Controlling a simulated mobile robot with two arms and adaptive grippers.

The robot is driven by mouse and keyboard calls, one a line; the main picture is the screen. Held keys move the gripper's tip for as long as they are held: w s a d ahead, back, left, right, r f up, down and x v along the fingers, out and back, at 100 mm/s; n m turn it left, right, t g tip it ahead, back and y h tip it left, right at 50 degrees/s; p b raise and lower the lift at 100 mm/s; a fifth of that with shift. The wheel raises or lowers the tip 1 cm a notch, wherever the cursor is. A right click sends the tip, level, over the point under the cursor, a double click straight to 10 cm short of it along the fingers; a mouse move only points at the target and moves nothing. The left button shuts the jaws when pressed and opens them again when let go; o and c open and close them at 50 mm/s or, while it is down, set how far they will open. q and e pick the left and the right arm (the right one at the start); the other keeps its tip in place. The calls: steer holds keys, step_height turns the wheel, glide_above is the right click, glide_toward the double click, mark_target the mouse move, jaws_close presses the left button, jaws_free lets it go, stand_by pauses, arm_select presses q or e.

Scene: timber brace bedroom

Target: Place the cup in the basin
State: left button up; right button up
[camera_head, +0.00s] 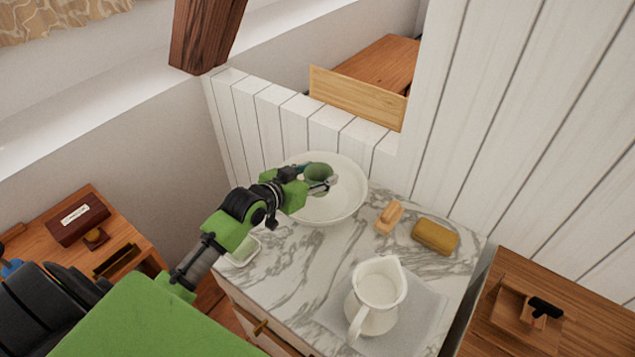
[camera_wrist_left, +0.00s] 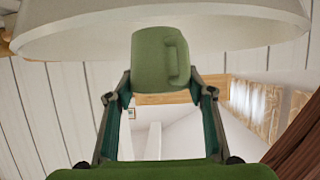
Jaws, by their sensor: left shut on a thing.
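The green cup (camera_head: 318,173) is between the fingers of my left gripper (camera_head: 324,184), which is shut on it. In the head view it overlaps the inside of the white round basin (camera_head: 346,206), toward its back left. The left wrist view shows the cup (camera_wrist_left: 160,58) with its handle on the right, gripped near one end, and the basin's rim (camera_wrist_left: 90,38) behind it. I cannot tell whether the cup touches the basin. My right gripper is not in view.
The basin stands on a marble-topped washstand (camera_head: 308,262). A white plank wall (camera_head: 520,110) rises behind.

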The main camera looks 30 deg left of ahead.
arm_select(q)
steer(key=shift+w+f, duration=0.2)
steer(key=shift+w, duration=0.05)
step_height(320, 180, down, 2)
steer(key=shift+f, duration=0.6)
steer(key=shift+f, duration=0.1)
steer(key=o, duration=1.2)
steer(key=shift+o, duration=0.2)
steer(key=shift+p, duration=0.3)
steer(key=v, duration=1.2)
steer(key=shift+b, duration=0.35)
